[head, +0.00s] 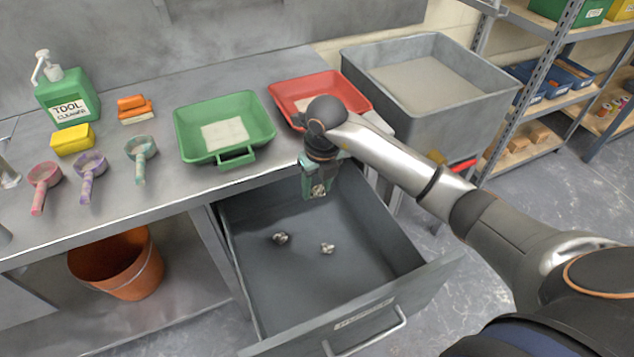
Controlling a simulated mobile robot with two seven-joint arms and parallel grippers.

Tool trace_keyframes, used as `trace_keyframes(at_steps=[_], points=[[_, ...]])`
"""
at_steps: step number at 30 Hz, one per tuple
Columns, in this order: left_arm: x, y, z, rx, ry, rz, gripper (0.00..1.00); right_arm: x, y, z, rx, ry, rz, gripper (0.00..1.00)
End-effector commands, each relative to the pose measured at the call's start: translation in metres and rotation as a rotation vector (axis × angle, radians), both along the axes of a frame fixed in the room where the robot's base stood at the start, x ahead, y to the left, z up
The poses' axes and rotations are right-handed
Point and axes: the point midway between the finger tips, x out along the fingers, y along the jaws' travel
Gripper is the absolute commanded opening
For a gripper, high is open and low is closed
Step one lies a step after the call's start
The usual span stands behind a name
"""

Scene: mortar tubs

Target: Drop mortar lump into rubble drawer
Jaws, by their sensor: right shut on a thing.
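The rubble drawer (340,302) is pulled open below the bench. Two small grey lumps, one at the left (281,238) and one near the middle (327,248), lie on its floor. My right gripper (318,192) points down over the back part of the drawer. It is shut on a small grey-brown mortar lump (319,190), held above the drawer floor and apart from it. The drawer's front label is too small to read surely. My left gripper is not in the head view.
A green tray (183,128) and a red tray (285,91) stand on the bench (160,187) behind the drawer. A large grey tub (470,120) stands at the right. Scoops, a sponge and a cleaner bottle (66,92) are at the left. An orange bucket (115,265) sits below.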

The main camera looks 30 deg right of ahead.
Motion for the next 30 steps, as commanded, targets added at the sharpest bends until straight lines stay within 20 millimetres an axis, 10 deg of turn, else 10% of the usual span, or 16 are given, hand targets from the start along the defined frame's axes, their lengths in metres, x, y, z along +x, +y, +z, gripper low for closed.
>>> trace_keyframes(at_steps=[9, 10, 18, 30], points=[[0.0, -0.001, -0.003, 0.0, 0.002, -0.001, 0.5, 0.0, 0.0, -0.004, 0.0, -0.001, 0.0, 0.0], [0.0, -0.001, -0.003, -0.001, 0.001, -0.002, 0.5, 0.0, 0.0, -0.004, 0.0, -0.001, 0.0, 0.51], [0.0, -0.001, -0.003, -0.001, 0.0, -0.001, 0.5, 0.0, 0.0, -0.004, 0.0, -0.001, 0.001, 0.82], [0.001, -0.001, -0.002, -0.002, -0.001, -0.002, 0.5, 0.0, 0.0, 0.006, 0.0, -0.005, 0.001, 0.84]])
